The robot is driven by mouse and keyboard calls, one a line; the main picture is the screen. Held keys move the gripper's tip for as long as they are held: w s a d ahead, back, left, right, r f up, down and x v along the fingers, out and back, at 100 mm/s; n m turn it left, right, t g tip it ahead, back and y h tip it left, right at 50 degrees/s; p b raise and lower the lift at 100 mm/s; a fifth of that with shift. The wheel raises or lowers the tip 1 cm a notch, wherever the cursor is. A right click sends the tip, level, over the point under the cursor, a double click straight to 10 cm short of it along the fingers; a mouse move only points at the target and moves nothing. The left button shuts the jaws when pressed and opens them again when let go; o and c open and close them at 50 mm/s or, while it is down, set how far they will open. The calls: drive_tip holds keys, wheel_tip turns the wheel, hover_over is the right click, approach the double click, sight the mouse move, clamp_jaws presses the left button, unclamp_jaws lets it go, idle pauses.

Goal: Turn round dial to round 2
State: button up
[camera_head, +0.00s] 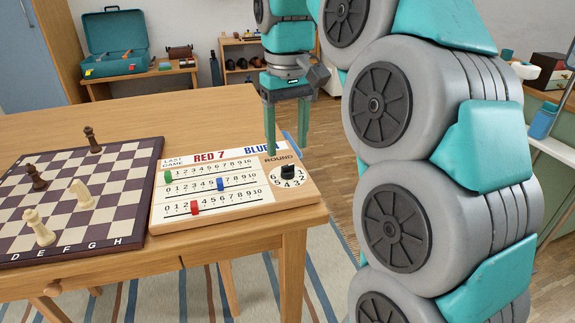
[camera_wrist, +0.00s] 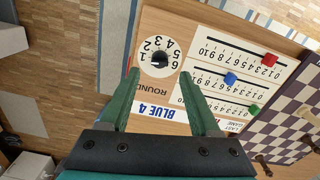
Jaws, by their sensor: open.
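The round dial is a black knob (camera_head: 288,172) on a white disk with numbers, at the right end of a wooden scoreboard (camera_head: 165,215) on the table. In the wrist view the knob (camera_wrist: 159,61) shows just beyond and between the fingertips. I cannot tell which number it points to. My gripper (camera_head: 287,148) is open and empty, with its green fingers pointing down behind and above the dial in the head view. In the wrist view my gripper (camera_wrist: 160,73) has its fingers spread wide, apart from the knob.
The scoreboard has slider rows with a green (camera_head: 168,177), a blue (camera_head: 220,184) and a red slider (camera_head: 194,207). A chessboard (camera_head: 130,180) with several pieces lies to the left. The table's right edge is close to the dial. The back of the table (camera_head: 120,118) is clear.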

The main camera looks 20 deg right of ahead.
sight(288, 171)
drive_tip(key=shift+f, duration=2.35)
clamp_jaws()
